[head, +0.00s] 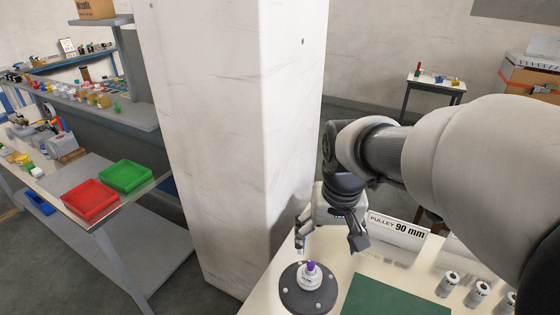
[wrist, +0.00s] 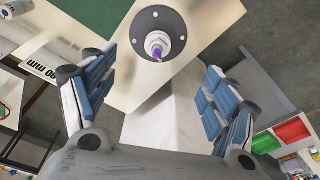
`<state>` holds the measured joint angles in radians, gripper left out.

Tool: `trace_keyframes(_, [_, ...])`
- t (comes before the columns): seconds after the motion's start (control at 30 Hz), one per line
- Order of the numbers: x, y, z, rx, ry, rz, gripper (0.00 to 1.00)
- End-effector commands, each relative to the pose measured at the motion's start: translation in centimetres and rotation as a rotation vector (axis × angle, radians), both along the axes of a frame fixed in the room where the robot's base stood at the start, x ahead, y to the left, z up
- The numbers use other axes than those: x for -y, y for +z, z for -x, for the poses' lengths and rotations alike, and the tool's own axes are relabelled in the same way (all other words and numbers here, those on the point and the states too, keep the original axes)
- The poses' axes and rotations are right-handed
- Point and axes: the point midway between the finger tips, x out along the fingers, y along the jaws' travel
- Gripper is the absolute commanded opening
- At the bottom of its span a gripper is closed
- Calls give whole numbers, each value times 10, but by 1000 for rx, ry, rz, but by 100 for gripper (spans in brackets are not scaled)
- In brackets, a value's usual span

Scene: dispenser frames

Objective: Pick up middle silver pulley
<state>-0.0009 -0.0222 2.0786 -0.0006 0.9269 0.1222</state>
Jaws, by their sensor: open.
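Three small silver pulleys stand in a row at the lower right of the head view. The middle silver pulley (head: 478,294) has a neighbour on each side: the left one (head: 449,284) and the right one (head: 511,301), which is partly hidden behind my arm. My gripper (head: 331,246) is open and empty, left of the pulleys and apart from them. In the wrist view its blue-padded fingers (wrist: 158,65) are spread wide.
A dark round base (head: 307,299) with a white, purple-tipped post (head: 311,273) lies below my gripper. A green mat (head: 395,298) lies between it and the pulleys. A "PULLEY 90 mm" sign (head: 398,230) stands behind. A white pillar (head: 235,130) rises at left.

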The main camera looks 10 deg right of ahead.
Motion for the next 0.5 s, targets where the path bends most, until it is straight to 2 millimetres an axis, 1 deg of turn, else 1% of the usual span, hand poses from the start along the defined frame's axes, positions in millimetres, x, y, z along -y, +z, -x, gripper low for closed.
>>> trace_keyframes(0.03, [0,-10,-14,-28,-10,-2,81])
trace_keyframes(0.2, [-1,-46,-56,-95,-42,-5,81])
trace_keyframes(0.3, [-1,-66,-73,-125,-56,-6,81])
trace_keyframes(0.4, [-1,-81,-84,-146,-68,-6,81])
trace_keyframes(0.5, [-1,-90,-90,-155,-74,-6,81])
